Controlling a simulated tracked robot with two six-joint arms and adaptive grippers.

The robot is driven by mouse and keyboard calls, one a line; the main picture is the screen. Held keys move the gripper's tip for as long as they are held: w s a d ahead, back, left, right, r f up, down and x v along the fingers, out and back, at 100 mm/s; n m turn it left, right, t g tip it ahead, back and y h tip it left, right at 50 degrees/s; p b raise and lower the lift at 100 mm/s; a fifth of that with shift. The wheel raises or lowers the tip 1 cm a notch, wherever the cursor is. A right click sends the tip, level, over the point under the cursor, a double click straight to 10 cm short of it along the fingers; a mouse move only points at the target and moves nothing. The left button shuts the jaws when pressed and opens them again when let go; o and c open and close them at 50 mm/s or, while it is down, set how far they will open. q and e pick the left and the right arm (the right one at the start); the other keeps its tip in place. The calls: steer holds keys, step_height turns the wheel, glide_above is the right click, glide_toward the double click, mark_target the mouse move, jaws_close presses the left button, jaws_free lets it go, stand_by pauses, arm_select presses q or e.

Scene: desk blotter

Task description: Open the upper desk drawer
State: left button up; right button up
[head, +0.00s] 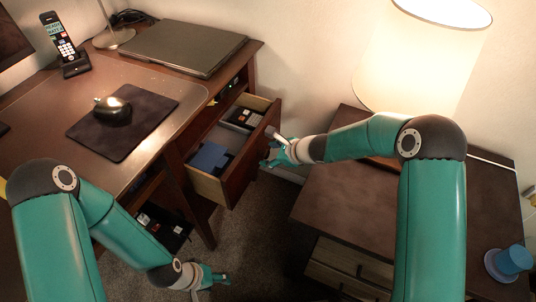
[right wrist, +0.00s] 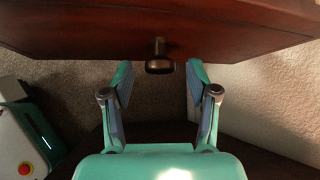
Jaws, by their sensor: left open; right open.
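The upper desk drawer (head: 236,175) stands pulled out from the wooden desk, and its inside shows. It holds a blue item (head: 208,157) and dark and white items. In the right wrist view its reddish-brown front (right wrist: 160,25) carries a round dark metal knob (right wrist: 159,66). My right gripper (head: 268,154) is at the drawer front; in the right wrist view (right wrist: 158,76) its fingers are open, one on each side of the knob, with gaps to it. My left gripper (head: 222,278) is open and low, over the carpet below the drawer, apart from it.
A nightstand (head: 345,205) with a lit lamp (head: 420,50) stands right of the drawer. Carpet (head: 245,235) lies between.

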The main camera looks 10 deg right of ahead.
steer(key=v, duration=1)
steer(key=shift+s+r, duration=0.15)
steer(key=shift+s, duration=0.05)
steer(key=shift+d, duration=0.15)
